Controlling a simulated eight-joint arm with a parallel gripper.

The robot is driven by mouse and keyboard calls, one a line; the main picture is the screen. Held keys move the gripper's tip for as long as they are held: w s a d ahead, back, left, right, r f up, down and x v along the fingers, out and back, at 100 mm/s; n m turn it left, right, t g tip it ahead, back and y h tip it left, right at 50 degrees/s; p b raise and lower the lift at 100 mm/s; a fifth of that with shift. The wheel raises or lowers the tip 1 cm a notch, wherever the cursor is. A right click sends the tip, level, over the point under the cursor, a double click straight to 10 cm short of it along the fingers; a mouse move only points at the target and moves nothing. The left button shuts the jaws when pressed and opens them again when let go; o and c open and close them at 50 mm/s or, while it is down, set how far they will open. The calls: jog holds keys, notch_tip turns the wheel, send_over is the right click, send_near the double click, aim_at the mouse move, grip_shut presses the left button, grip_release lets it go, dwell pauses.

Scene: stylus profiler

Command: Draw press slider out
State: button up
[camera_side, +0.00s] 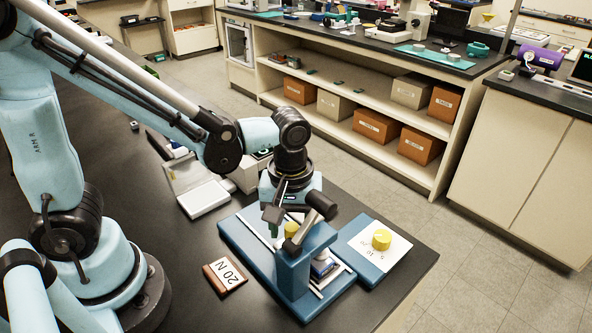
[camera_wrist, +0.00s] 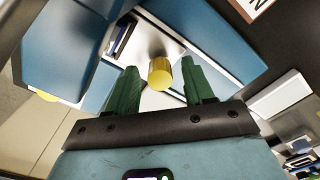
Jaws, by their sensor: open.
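The press (camera_side: 290,270) is a blue frame on a flat blue base near the front of the dark bench. A yellow knob (camera_side: 291,229) stands behind its upright, on what looks like the press slider. The knob (camera_wrist: 160,73) also shows in the wrist view, on a pale metal strip. My gripper (camera_side: 279,212) is above the press, tilted down. Its two green fingers are apart (camera_wrist: 158,66), one on each side of the knob in the wrist view. I cannot tell whether they touch it. The frame hides part of the slider.
To the right, a blue block with a white plate (camera_side: 396,250) bears a second yellow knob (camera_side: 381,239). A brown "20 N" block (camera_side: 225,275) lies left of the press. An open pale case (camera_side: 198,190) is behind. The bench's right edge is close.

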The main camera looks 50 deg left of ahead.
grip_shut()
dwell(0.3)
jog(key=a, duration=1.2)
jog(key=shift+a, duration=0.35)
grip_release()
jog(key=shift+d, duration=0.1)
notch_tip(320, 180, up, 12)
dwell(0.5)
